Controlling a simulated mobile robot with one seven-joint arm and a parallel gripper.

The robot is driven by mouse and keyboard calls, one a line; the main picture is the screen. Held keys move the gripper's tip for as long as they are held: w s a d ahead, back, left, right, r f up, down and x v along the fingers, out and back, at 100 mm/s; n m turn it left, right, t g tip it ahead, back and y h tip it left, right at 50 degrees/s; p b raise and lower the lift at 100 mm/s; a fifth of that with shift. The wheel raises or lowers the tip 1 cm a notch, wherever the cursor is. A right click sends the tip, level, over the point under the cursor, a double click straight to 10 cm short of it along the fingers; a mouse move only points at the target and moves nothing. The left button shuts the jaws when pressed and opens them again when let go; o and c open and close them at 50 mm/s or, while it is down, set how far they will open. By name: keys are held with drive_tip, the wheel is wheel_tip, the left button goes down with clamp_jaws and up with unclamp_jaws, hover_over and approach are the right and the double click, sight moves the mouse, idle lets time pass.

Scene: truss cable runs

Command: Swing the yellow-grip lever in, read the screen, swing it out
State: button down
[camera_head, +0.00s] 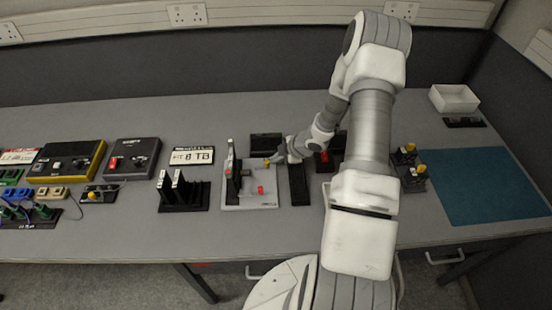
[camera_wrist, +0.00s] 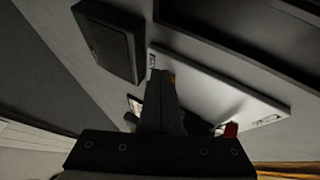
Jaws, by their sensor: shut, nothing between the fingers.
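A light grey plate (camera_head: 262,201) lies on the bench with red parts (camera_head: 260,190) and a dark upright with a red part (camera_head: 231,172) on it. A small yellow grip (camera_head: 267,162) shows near the plate's upper right. My gripper (camera_head: 280,159) is shut and empty, low beside this grip; I cannot tell whether they touch. In the wrist view my fingers (camera_wrist: 160,100) are together over the grey plate (camera_wrist: 220,85), with a yellow-orange bit (camera_wrist: 172,79) partly hidden behind them. A dark box (camera_head: 266,142) stands behind the plate, possibly the screen; no reading is legible.
A black block (camera_head: 298,187) sits right of the plate, and black upright holders (camera_head: 183,192) left of it. Yellow-knobbed parts (camera_head: 411,165), a teal mat (camera_head: 475,187) and a white tray (camera_head: 454,98) are at right. Bench in front of the plate is clear.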

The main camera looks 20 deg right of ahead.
drive_tip(key=shift+d, duration=0.1)
drive_tip(key=shift+d+r+p, duration=0.1)
drive_tip(key=shift+d+p, duration=0.45)
drive_tip(key=shift+p, duration=0.15)
drive_tip(key=shift+d, duration=0.15)
